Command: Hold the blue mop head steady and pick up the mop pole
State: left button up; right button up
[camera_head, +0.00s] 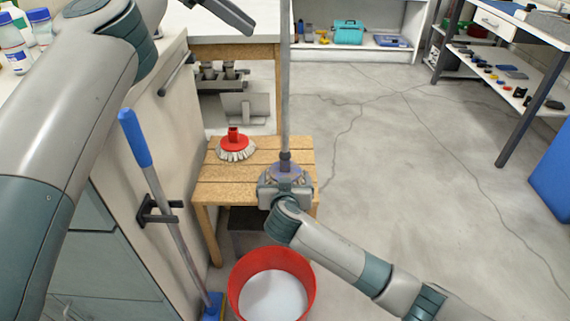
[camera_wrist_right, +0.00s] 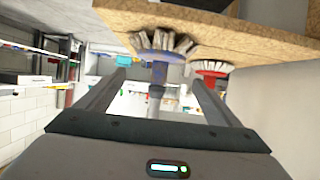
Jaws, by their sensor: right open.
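The blue mop head (camera_head: 286,172) sits on the wooden stool (camera_head: 213,190), partly hidden by my right gripper. The grey mop pole (camera_head: 285,90) stands upright from it and runs out of the top of the head view. My right gripper (camera_wrist_right: 158,82) is open, one finger on each side of the pole base. The right wrist view is upside down; the blue mop head (camera_wrist_right: 160,54) shows there under the stool top. My left gripper (camera_head: 240,20) is at the top edge, left of the pole and apart from it. Only a dark finger part of it shows.
A red mop head (camera_head: 234,146) with white strands sits on the stool's left side. A red bucket (camera_head: 239,290) stands in front of the stool. A blue-handled pole (camera_head: 135,138) is clipped to the cabinet at left.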

aim_at(285, 162)
jog(key=x, duration=1.3)
jog(key=shift+w+f, duration=0.15)
jog(key=shift+w, duration=0.1)
